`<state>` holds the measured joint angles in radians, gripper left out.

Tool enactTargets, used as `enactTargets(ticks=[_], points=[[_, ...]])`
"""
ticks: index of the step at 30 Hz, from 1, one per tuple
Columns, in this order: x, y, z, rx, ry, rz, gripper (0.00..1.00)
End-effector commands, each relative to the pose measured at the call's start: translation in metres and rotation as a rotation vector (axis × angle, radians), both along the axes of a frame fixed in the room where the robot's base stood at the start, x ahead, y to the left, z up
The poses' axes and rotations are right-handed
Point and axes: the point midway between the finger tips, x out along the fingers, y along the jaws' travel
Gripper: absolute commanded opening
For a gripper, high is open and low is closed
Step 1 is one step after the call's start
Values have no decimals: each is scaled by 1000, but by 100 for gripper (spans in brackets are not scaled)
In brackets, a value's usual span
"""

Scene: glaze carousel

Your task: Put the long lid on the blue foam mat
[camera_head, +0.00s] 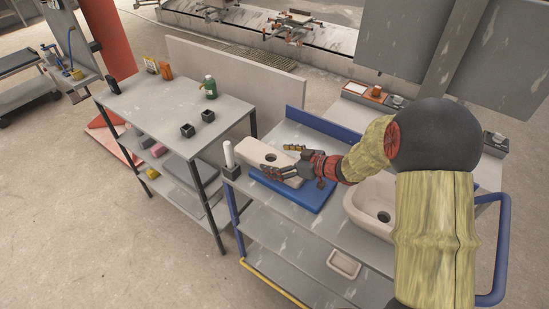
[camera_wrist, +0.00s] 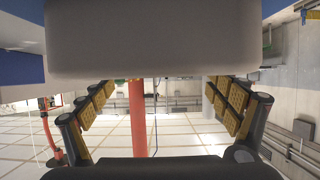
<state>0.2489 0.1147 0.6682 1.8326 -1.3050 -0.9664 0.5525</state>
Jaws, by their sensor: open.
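The long lid (camera_head: 259,152) is a pale cream piece with rounded ends and a dark recess near its middle. In the head view it lies at the back left of the blue foam mat (camera_head: 309,197), its near-right part over the mat and its left end past the mat's edge. Whether it rests fully on the mat cannot be told. My gripper (camera_head: 284,160) is at the lid's right part, its fingers spread and partly covering it. In the wrist view the lid (camera_wrist: 145,40) fills the top, close in front of my open gripper (camera_wrist: 158,90).
A pale basin (camera_head: 372,205) stands right of the mat. A white cylinder (camera_head: 228,153) stands at the table's left corner. A grey shelf table at left holds a green bottle (camera_head: 210,87) and two dark cubes (camera_head: 187,130). A raised blue edge (camera_head: 325,124) runs behind the lid.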

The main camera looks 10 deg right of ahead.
Motion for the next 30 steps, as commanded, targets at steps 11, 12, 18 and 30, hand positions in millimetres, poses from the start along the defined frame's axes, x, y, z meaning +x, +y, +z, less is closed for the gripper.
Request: enactTargets(ticks=[11,12,18,30], points=[[-37,-38,23,0,0,-2,90],[-39,-39,24,0,0,-2,90],[-39,-44,29,-13,-6,-13,90],[-22,-120,146,-332,-56,-485,90]])
